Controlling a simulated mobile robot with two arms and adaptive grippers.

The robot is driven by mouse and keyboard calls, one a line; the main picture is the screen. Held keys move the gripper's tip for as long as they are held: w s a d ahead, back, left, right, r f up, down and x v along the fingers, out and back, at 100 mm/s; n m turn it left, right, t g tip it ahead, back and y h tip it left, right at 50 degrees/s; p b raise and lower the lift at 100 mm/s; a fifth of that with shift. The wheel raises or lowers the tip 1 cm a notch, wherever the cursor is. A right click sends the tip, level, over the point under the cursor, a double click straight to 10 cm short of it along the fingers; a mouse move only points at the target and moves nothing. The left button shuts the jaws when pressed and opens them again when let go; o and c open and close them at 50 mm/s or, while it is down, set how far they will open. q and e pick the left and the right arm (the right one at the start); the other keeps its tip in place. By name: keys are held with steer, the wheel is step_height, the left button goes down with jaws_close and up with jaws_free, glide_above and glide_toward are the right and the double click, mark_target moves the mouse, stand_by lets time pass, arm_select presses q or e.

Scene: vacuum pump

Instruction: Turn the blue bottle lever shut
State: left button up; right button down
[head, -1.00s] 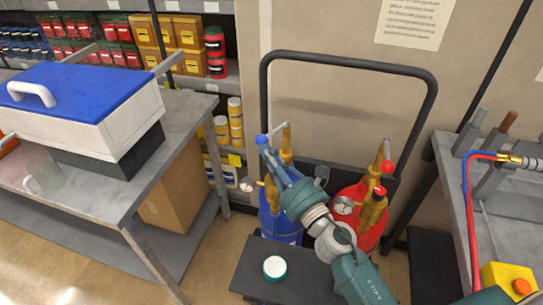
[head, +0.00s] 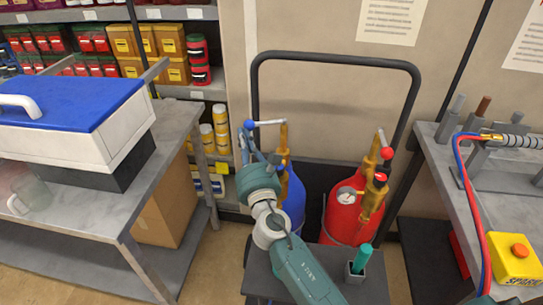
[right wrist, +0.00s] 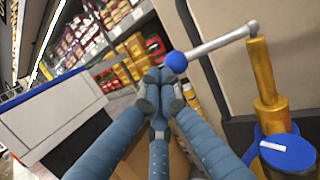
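The blue bottle (head: 293,205) stands in the cart behind my right arm, partly hidden by it. Its brass valve (head: 283,150) carries a grey lever (head: 268,122) that ends in a blue ball (head: 249,124) and points left. In the right wrist view the lever (right wrist: 222,43) runs left from the brass valve (right wrist: 262,80) to the blue ball (right wrist: 177,62). My right gripper (head: 248,142) is at the ball end. Its fingers (right wrist: 160,78) are drawn together just beside and below the ball, with nothing seen between them. Exact contact is unclear. My left gripper is out of view.
A red bottle (head: 343,217) with a red-ball valve stands right of the blue one, before a black handle frame (head: 335,58). A bench with a blue-lidded box (head: 75,98) is at left. Another bench with hoses and a yellow button box (head: 513,255) is at right.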

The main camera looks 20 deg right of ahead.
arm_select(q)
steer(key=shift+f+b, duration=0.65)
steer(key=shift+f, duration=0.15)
arm_select(e)
steer(key=w+m+h, duration=0.1)
steer(key=w+h, duration=0.1)
steer(key=w, duration=0.2)
steer(key=shift+w, duration=0.4)
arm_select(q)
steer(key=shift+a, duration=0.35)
arm_select(e)
steer(key=shift+w+d+h, duration=0.1)
steer(key=shift+h, duration=0.3)
